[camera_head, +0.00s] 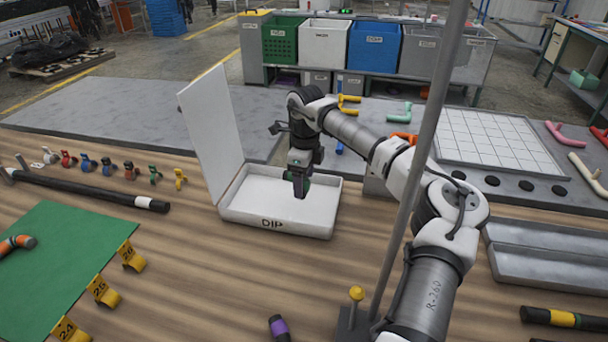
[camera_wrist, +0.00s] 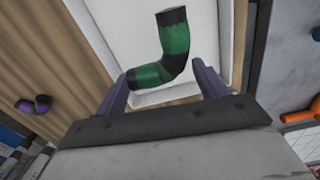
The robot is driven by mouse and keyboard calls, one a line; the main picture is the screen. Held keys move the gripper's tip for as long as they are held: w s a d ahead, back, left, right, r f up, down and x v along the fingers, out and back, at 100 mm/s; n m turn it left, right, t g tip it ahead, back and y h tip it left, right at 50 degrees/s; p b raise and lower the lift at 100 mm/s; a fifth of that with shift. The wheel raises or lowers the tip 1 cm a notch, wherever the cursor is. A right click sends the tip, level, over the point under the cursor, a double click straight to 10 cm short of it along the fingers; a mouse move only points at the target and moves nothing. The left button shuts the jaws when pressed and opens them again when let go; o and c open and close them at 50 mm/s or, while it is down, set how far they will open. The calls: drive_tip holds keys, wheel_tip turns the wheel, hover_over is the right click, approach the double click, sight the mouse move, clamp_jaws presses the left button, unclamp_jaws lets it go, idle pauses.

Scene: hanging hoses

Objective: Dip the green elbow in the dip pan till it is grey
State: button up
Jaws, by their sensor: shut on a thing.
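The white dip pan (camera_head: 262,207) stands on the wooden bench with its lid (camera_head: 212,130) raised and the word DIP on its front. My gripper (camera_head: 300,190) is over the inside of the pan, pointing down. In the wrist view my gripper (camera_wrist: 165,88) is shut on the green elbow (camera_wrist: 170,62), which has black bands at its ends. The elbow looks green there, with the pale pan floor (camera_wrist: 215,25) behind it. In the head view my gripper mostly hides the elbow. I cannot tell whether the elbow touches the pan floor.
A thin grey post (camera_head: 400,230) rises in front of my arm. Several coloured clips (camera_head: 108,167) stand left of the pan. A green mat (camera_head: 60,260) with numbered yellow tags lies at left. A white grid board (camera_head: 492,141) lies at right. Labelled bins (camera_head: 324,43) stand behind.

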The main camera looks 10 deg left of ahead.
drive_tip(key=shift+f+b, duration=1.3)
drive_tip(key=shift+f, duration=1.2)
drive_tip(key=shift+a, duration=0.1)
